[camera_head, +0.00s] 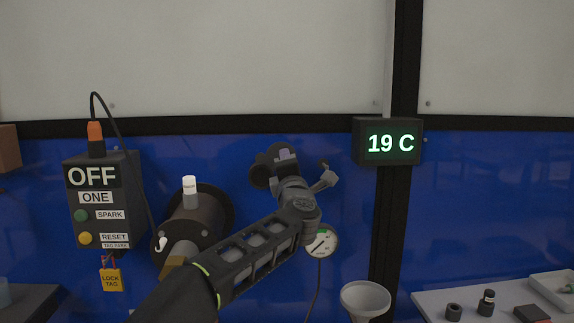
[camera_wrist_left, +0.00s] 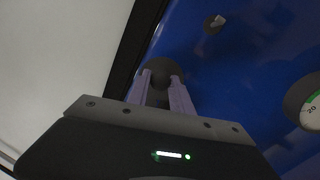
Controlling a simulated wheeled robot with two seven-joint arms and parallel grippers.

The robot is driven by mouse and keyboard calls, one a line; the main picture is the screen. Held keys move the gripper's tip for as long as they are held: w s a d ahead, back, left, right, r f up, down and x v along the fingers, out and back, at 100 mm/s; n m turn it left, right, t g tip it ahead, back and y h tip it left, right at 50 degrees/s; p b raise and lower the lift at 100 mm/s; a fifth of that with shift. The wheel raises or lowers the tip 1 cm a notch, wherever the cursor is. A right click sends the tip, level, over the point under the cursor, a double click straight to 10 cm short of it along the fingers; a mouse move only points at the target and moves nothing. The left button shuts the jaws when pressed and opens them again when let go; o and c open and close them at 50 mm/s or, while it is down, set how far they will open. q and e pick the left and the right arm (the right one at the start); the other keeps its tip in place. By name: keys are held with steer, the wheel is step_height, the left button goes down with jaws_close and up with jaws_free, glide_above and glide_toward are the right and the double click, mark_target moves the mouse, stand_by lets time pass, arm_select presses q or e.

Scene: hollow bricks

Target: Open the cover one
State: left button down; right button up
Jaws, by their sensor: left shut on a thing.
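A dark round piece (camera_head: 260,175), which looks like a cover or knob, is on the blue wall in the middle of the head view, largely hidden by my left gripper (camera_head: 284,155). In the left wrist view my left gripper (camera_wrist_left: 161,78) has its two purple fingers closed on either side of a dark round piece (camera_wrist_left: 160,68). I cannot tell if that piece is swung open or closed. A control box labelled ONE (camera_head: 97,198) hangs at the left, its display reading OFF. My right gripper is not in view.
A dark cylinder (camera_head: 205,220) with a white-topped stub (camera_head: 190,187) sticks out left of my arm. A round gauge (camera_head: 321,241) is close below right of my gripper. A display reading 19 C (camera_head: 388,142), a funnel (camera_head: 366,299) and a bench (camera_head: 430,303) stand at the right.

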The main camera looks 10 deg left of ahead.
arm_select(q)
steer(key=c, duration=1.1)
jaws_free()
steer(key=shift+c, duration=0.2)
steer(key=shift+s, duration=0.1)
steer(key=b+v, duration=0.3)
steer(key=v, duration=0.4)
steer(key=shift+s, duration=0.3)
